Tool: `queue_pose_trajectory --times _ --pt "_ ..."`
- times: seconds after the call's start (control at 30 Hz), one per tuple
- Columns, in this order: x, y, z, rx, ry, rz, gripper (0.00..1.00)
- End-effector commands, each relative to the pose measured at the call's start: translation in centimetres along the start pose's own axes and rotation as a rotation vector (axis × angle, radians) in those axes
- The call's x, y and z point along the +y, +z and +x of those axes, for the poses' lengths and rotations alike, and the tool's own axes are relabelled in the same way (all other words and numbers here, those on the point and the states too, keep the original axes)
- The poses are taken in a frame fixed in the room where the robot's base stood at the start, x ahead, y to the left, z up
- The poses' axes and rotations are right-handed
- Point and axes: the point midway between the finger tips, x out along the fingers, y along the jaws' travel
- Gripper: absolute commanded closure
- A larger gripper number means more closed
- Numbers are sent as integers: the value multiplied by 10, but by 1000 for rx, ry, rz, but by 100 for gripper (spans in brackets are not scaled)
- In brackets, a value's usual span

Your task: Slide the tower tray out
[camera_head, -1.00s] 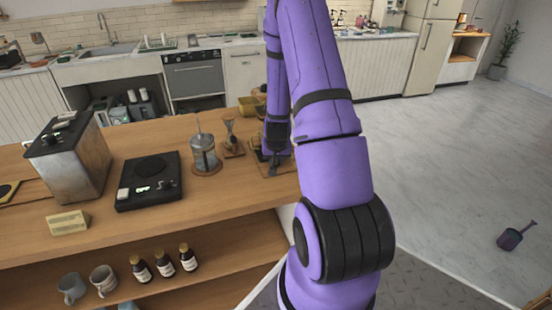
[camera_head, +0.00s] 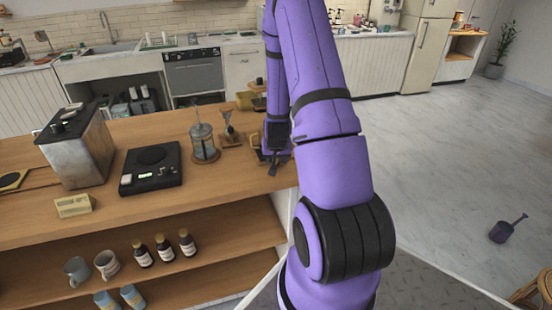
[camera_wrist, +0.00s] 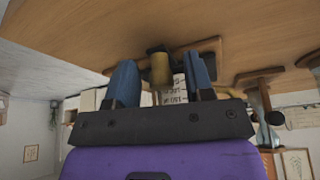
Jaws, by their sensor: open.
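My gripper (camera_head: 276,166) points down at the right end of the wooden counter, close to its front edge. In the wrist view my gripper (camera_wrist: 160,78) has its two blue fingers apart, with a brass-coloured cylinder (camera_wrist: 160,69) showing between them. I cannot tell whether the fingers touch it. A flat brown wooden base (camera_wrist: 208,47) lies on the counter behind the cylinder. In the head view a wooden piece (camera_head: 255,139) shows just left of my arm. Most of the tower and its tray is hidden by my arm, and I cannot make out the tray clearly.
A glass press (camera_head: 203,142) and a wooden-framed dripper (camera_head: 229,128) stand left of my gripper. A black scale (camera_head: 151,168) and a metal box (camera_head: 78,150) are farther left. Bottles (camera_head: 163,247) and mugs are on the shelf below.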

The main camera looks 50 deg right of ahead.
Motion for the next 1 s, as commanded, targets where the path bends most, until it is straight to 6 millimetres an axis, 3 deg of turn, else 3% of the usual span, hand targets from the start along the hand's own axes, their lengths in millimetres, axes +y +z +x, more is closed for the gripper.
queue_pose_trajectory --times 0.17,0.7,1.0 --pt "0 -1 -7 3 0 -1 52" --pt "-1 0 -84 2 -1 -1 52" --pt "0 1 -106 1 0 -1 52"
